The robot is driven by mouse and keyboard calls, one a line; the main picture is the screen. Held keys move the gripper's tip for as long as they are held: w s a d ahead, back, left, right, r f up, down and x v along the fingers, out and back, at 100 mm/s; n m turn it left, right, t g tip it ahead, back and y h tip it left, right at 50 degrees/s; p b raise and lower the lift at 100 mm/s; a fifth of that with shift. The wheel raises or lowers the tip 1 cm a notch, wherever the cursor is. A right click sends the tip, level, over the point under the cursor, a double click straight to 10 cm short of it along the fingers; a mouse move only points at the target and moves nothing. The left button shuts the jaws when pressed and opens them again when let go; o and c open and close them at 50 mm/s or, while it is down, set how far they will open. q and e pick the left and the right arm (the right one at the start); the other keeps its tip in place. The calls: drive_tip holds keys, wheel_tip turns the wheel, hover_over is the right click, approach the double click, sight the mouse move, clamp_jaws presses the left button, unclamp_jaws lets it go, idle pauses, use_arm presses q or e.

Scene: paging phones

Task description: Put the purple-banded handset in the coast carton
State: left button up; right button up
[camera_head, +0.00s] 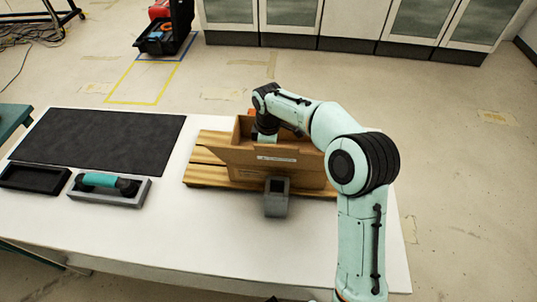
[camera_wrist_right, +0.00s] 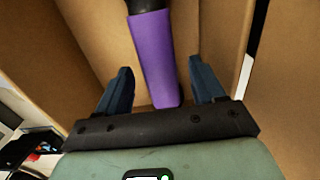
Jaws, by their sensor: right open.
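The brown coast carton (camera_head: 248,160) stands on a slatted wooden board on the white table, with a label on its front too small to read. My right arm reaches over it, and the hand goes down inside, mostly hidden by the carton's walls in the head view. In the right wrist view my right gripper (camera_wrist_right: 160,66) is open, with brown cardboard around it. The purple-banded handset (camera_wrist_right: 154,55) is between the two fingers, with a gap on each side; its dark upper end runs out of the picture. My left gripper is in neither view.
A teal-banded handset (camera_head: 100,180) lies in a grey cradle (camera_head: 78,194) at the left. A black tray (camera_head: 35,178) is beside it, and a dark mat (camera_head: 100,138) lies behind. A small grey holder (camera_head: 276,203) stands in front of the carton. The wooden board (camera_head: 205,175) extends left.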

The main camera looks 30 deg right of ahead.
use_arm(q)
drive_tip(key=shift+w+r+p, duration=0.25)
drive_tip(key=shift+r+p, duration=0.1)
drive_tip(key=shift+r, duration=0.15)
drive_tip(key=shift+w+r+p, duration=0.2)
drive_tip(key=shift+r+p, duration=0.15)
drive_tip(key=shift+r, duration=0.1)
use_arm(e)
wheel_tip(320, 180, up, 10)
drive_tip(key=shift+f, duration=0.15)
